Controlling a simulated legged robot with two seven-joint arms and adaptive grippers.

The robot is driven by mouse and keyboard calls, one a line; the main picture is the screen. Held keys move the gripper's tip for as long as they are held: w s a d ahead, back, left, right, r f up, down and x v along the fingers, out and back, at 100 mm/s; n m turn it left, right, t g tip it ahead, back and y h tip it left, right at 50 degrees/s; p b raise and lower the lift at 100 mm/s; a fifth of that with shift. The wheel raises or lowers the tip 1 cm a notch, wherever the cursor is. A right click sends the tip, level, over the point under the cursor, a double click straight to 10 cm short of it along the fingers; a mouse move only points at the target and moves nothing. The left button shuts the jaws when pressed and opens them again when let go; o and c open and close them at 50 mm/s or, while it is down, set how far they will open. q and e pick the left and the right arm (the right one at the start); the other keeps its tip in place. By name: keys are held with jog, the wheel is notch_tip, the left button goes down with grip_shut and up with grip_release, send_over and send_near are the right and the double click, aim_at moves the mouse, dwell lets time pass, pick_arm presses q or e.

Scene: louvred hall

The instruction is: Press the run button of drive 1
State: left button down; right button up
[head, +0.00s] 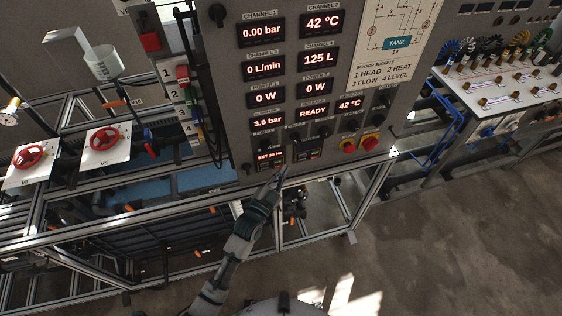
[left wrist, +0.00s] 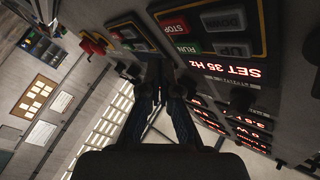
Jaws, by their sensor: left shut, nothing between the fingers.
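The drive keypad with the lit "SET 35 Hz" display (head: 270,156) is low on the grey panel; no drive number is legible. In the left wrist view its green RUN button (left wrist: 186,47) sits beside the red STOP button (left wrist: 172,27), with grey UP and DOWN buttons. A second drive keypad (head: 307,154) is to its right; it also shows in the left wrist view (left wrist: 121,30). My left gripper (head: 282,172) is shut and empty, just below and between the two keypads. In the left wrist view its fingertips (left wrist: 160,68) appear apart from the RUN button. My right gripper is not in view.
An aluminium frame rail (head: 330,188) runs below the panel. Red valve wheels (head: 103,138) stand left, and a socket bench (head: 500,85) right. Open floor lies at lower right.

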pick_arm(q)
jog(key=shift+w+a+r, duration=0.1)
jog(key=shift+w+a, duration=0.1)
jog(key=shift+a, duration=0.3)
jog(key=shift+w+a, duration=0.15)
jog(key=shift+a, duration=0.35)
jog(key=shift+d, duration=0.15)
jog(key=shift+w+d, duration=0.1)
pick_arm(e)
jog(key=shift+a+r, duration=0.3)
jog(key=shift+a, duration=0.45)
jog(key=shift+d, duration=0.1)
